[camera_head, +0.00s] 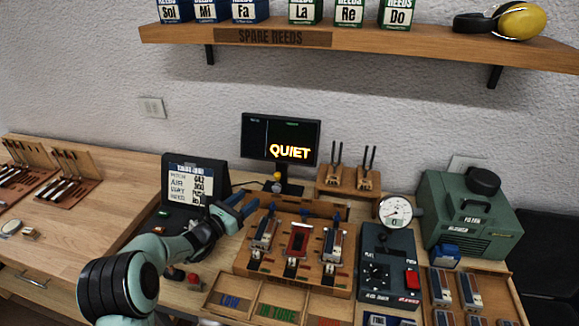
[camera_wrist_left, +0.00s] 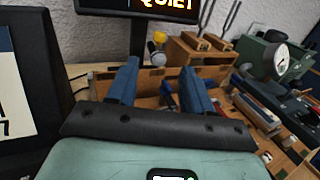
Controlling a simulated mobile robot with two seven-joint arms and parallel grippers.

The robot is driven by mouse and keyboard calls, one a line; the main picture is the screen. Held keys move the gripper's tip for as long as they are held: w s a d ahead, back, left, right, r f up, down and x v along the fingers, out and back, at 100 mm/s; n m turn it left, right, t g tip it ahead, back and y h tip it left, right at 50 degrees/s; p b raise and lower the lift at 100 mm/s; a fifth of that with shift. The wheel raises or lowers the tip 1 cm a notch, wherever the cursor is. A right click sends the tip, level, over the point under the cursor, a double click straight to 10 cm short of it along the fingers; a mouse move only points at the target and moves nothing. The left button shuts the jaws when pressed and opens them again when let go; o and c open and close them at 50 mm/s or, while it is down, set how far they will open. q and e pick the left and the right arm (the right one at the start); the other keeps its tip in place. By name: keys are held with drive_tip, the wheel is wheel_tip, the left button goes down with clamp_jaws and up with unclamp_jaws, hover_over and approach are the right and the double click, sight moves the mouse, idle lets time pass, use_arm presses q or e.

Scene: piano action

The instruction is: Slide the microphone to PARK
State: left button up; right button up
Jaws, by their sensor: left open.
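The microphone appears to be the small upright piece with a yellow top (camera_head: 277,179) in front of the monitor. In the left wrist view it shows as a yellow knob (camera_wrist_left: 159,38) above a grey rounded head (camera_wrist_left: 157,58). My left gripper (camera_head: 241,206) is open, with its blue fingers left of and nearer than that piece. In the left wrist view the fingers (camera_wrist_left: 161,76) frame the piece, which lies beyond their tips with nothing between them. No PARK mark is readable. My right gripper is not in view.
The wooden bench with reed blocks (camera_head: 298,243) stands right of my left gripper. A black monitor (camera_head: 281,139) reading QUIET stands behind. A tilted display (camera_head: 190,180) is close left of my arm. A dial gauge (camera_head: 396,212) and green machine (camera_head: 473,218) stand at right.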

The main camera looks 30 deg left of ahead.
sight(275, 176)
use_arm(q)
drive_tip(key=w+p, duration=0.1)
drive_tip(key=w, duration=0.3)
drive_tip(key=w+d+p, duration=0.1)
drive_tip(key=w+p, duration=0.1)
drive_tip(key=w, duration=0.3)
drive_tip(key=w+d+p, duration=0.1)
drive_tip(key=w, duration=0.3)
drive_tip(key=shift+w+r, duration=0.1)
drive_tip(key=shift+w, duration=0.05)
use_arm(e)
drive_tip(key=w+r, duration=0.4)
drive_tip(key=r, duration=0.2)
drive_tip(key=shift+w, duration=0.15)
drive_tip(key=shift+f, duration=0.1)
use_arm(q)
clamp_jaws()
